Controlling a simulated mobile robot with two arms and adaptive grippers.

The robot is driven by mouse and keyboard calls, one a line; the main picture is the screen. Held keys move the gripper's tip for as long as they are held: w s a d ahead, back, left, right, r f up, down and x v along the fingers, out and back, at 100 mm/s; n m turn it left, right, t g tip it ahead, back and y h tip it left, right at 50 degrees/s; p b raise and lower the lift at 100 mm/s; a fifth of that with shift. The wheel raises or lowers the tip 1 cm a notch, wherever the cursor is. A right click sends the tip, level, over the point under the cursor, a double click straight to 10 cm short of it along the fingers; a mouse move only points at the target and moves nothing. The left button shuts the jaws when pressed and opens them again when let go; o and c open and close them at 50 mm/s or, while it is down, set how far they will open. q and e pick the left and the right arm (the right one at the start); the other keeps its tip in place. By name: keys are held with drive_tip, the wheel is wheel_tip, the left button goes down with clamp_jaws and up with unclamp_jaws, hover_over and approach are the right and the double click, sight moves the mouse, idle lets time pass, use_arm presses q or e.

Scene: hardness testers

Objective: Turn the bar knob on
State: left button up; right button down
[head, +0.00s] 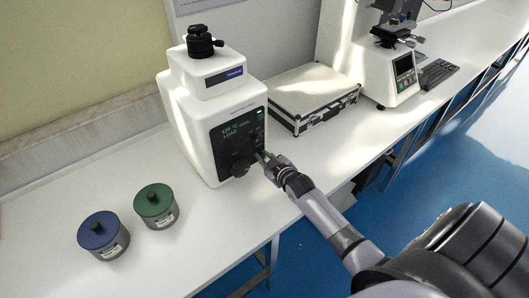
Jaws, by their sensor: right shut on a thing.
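A white tester (181,107) stands on the bench with a dark front panel (224,143) and a lit green display. My right gripper (262,157) reaches the lower right part of this panel. It is shut on the small bar knob there, which the fingers mostly hide; its angle cannot be told. A larger round black dial (240,167) sits just left of the gripper on the same panel. My left gripper is not in view.
A blue-lidded pot (97,231) and a green-lidded pot (153,201) stand on the white bench (45,205) at left. A silver case (312,90) lies right of the tester. A second tester (378,70) and a keyboard (437,74) stand farther right.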

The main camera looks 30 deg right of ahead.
drive_tip(key=shift+d+m+y, duration=0.2)
drive_tip(key=shift+m+y, duration=0.5)
drive_tip(key=shift+m, duration=0.4)
drive_tip(key=shift+m+g+y+b, duration=0.3)
drive_tip(key=shift+m+y+b, duration=0.2)
drive_tip(key=shift+m, duration=0.1)
drive_tip(key=c, duration=1.6)
unclamp_jaws()
drive_tip(key=shift+c, duration=0.2)
drive_tip(key=v, duration=1.2)
